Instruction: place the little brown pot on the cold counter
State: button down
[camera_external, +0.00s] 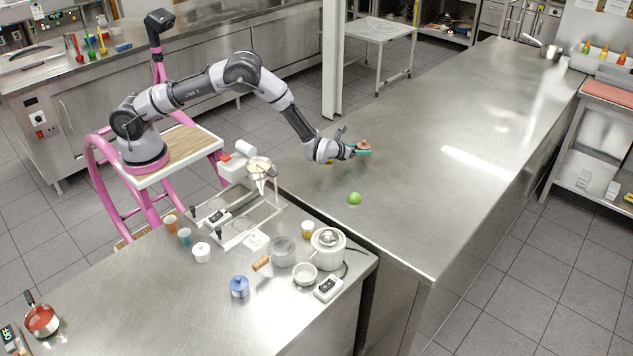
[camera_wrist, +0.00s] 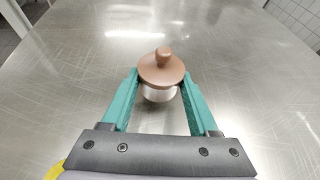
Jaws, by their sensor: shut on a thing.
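The little brown pot (camera_wrist: 161,70) has a brown knobbed lid and a pale lower body, and it sits upright between the teal fingers in the wrist view. In the external view its brown top (camera_external: 364,144) shows at the end of my arm. My gripper (camera_wrist: 160,92) is shut on the pot. The pot is over the long steel counter (camera_external: 450,110); I cannot tell whether its base touches the surface.
A green apple-like fruit (camera_external: 354,198) lies on the same counter in front of my gripper. The nearer counter holds a white rice cooker (camera_external: 328,246), a blue jar (camera_external: 239,287) and several cups. A white post (camera_external: 333,60) stands behind my arm.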

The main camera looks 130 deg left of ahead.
jog(key=shift+f, duration=1.2)
jog(key=shift+f, duration=0.15)
jog(key=shift+c, duration=0.7)
grip_release()
jog(key=shift+d+r, duration=0.15)
jog(key=shift+r, duration=0.1)
jog(key=v, duration=1.1)
jog(key=shift+d+r, duration=0.15)
jog(key=shift+d, duration=0.15)
